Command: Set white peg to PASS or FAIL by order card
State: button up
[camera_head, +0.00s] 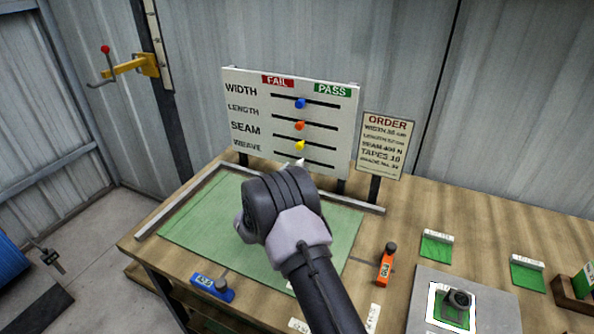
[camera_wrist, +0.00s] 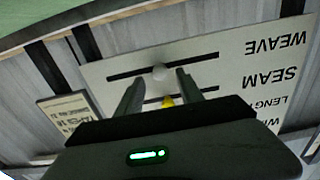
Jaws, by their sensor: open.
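The white peg (camera_head: 299,162) sits near the middle of the lowest slot, by the WEAVE row, on the white board (camera_head: 240,86). In the upside-down wrist view the white peg (camera_wrist: 160,73) appears between my gripper's (camera_wrist: 159,76) two open fingertips, which are empty. I cannot tell whether the fingers reach around it. In the head view my wrist hides the fingers. FAIL (camera_head: 277,81) is the red label at top left, PASS (camera_head: 332,90) the green one at right. The order card (camera_head: 387,145) lists width, length, seam and "TAPES 10"; its small print is blurred.
Blue (camera_head: 300,103), orange (camera_head: 299,126) and yellow (camera_head: 300,146) pegs sit mid-slot above. A green mat (camera_head: 195,217) covers the bench's left. A grey plate (camera_head: 497,308) is at right.

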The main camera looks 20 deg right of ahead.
aim_at(301, 163)
jog(key=x, duration=0.3)
grip_shut()
dwell(1.5)
